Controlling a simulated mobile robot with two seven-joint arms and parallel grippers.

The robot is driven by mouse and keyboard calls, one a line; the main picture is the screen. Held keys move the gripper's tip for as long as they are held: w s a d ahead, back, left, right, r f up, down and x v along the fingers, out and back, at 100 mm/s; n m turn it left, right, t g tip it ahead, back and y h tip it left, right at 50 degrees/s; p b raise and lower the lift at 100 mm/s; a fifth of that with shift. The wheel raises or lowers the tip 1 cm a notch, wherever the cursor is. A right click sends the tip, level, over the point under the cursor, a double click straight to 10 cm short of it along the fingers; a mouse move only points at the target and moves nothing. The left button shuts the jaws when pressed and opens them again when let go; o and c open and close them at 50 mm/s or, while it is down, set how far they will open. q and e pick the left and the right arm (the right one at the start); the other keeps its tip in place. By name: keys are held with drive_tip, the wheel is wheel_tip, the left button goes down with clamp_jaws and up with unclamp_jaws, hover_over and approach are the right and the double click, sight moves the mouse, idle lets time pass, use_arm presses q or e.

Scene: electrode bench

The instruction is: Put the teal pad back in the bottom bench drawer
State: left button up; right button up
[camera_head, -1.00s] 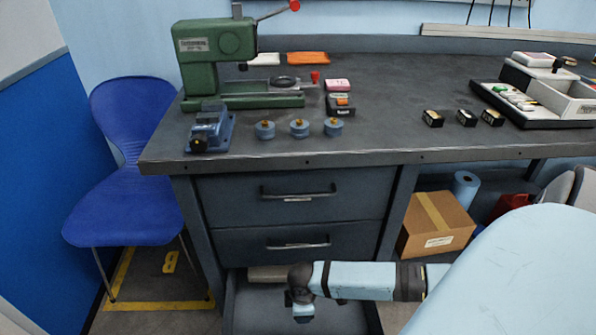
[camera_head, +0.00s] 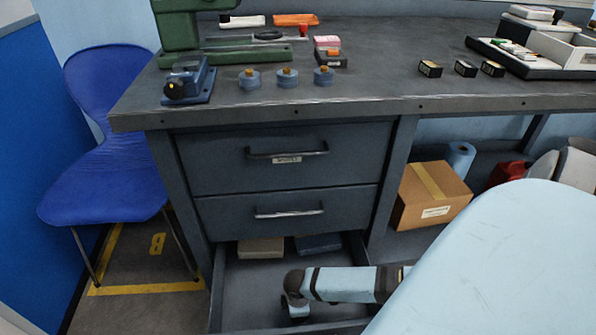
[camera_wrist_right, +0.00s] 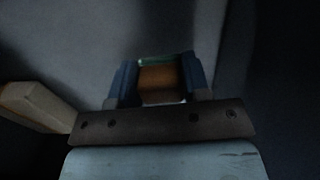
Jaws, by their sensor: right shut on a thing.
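The bottom bench drawer (camera_head: 247,290) is pulled open under two closed drawers. My right gripper (camera_head: 298,312) reaches down into the open drawer, over its front half. In the right wrist view my right gripper (camera_wrist_right: 160,82) is shut on a small piece with a brown-orange face and a teal-green top edge, which I take as the teal pad (camera_wrist_right: 160,68). In the head view the pad is hidden behind the gripper. I cannot tell whether the pad touches the drawer floor. My left gripper is out of view.
A beige block (camera_head: 261,248) and a dark blue block (camera_head: 318,243) lie at the drawer's back. A pale block (camera_wrist_right: 38,103) is at the left in the wrist view. A cardboard box (camera_head: 432,194) stands right of the drawers, a blue chair (camera_head: 110,180) left.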

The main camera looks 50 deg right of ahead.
wheel_tip(320, 180, down, 3)
drive_tip(key=shift+f+b, duration=0.15)
drive_tip(key=shift+b, duration=0.65)
drive_tip(key=shift+f, duration=0.3)
drive_tip(key=shift+r, duration=0.1)
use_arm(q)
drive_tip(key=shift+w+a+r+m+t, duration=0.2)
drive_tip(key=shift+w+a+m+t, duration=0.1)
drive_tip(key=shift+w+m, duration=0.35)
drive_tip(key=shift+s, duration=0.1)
use_arm(e)
drive_tip(key=o, duration=0.9)
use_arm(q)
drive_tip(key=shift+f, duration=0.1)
